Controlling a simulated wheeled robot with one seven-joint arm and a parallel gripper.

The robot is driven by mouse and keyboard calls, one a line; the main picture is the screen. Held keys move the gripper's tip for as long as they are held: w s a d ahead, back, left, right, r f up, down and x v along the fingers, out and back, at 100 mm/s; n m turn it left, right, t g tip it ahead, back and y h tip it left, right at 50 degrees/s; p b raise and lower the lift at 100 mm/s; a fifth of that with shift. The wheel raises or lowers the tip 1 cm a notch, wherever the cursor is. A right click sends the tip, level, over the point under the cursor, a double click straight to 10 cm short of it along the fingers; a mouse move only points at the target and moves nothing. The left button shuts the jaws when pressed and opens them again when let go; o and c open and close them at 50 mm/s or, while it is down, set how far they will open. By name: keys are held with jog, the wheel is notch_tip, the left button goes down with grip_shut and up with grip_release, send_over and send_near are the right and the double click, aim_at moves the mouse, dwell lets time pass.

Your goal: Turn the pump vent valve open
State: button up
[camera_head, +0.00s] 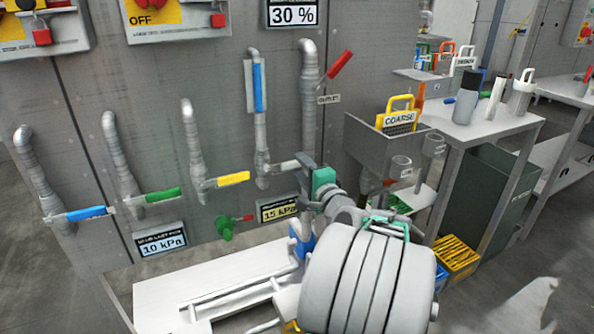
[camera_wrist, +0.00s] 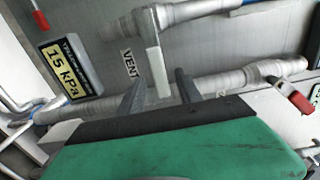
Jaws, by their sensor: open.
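The pump vent valve shows as a pale lever handle (camera_wrist: 153,68) beside the VENT label (camera_wrist: 130,65) in the wrist view. In the head view the pale lever (camera_head: 283,167) juts right from its grey pipe, close to my gripper. My gripper (camera_wrist: 160,78) is open, with its two dark fingers on either side of the handle's near end. Whether a finger touches the handle I cannot tell. In the head view my gripper (camera_head: 304,167) is at the lever's right end, and my wrist partly hides the area behind it.
Blue (camera_head: 86,213), green (camera_head: 163,194) and yellow (camera_head: 233,179) lever valves line the wall to the left. A red lever (camera_head: 340,64) sits above right. A 15 kPa sign (camera_head: 277,210) and a green valve with a red handle (camera_head: 226,227) are below.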

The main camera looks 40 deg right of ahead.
aim_at(298, 165)
jog(key=shift+x, duration=1.6)
jog(key=shift+c, duration=0.3)
grip_shut()
